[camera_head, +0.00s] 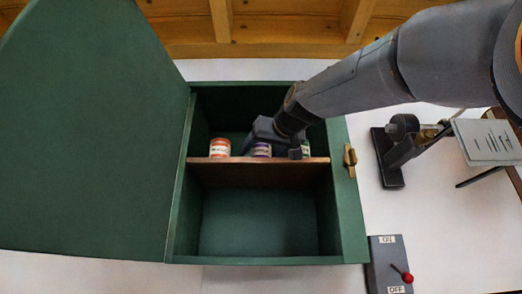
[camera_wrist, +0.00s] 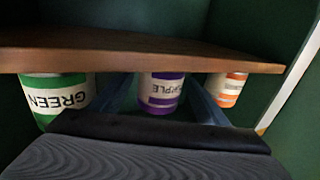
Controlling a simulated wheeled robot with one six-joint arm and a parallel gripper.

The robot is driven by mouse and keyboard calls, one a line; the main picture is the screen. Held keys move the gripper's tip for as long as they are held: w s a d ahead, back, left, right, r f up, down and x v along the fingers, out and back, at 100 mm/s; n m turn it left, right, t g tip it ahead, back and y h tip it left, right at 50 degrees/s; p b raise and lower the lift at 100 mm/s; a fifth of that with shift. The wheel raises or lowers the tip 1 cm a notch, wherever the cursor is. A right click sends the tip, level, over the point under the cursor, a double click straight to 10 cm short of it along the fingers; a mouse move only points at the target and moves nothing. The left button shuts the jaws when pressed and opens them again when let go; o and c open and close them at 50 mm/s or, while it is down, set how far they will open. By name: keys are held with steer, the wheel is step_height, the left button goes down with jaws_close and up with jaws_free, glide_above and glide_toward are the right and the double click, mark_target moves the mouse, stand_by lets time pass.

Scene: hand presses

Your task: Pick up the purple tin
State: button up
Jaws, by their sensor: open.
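The purple tin (camera_head: 261,150) stands on the wooden shelf (camera_head: 258,174) inside the green cabinet, between two other tins. My gripper (camera_head: 276,147) reaches into the upper compartment and partly covers it. In the wrist view, which shows the scene upside down, the purple tin (camera_wrist: 161,92) is in the middle with its label partly visible. The open fingers of my gripper (camera_wrist: 164,100) lie one on each side of it. Whether they touch it I cannot tell.
An orange tin (camera_head: 220,148) stands left of the purple one; a green tin (camera_wrist: 57,98) stands on its other side, close to a finger. The cabinet door (camera_head: 90,130) is swung open left. The lower compartment (camera_head: 258,222) is empty. A lever switch (camera_head: 390,262) and a black press (camera_head: 400,150) are at right.

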steer(key=c, duration=1)
steer(key=shift+c, duration=1.4)
steer(key=shift+r, duration=0.15)
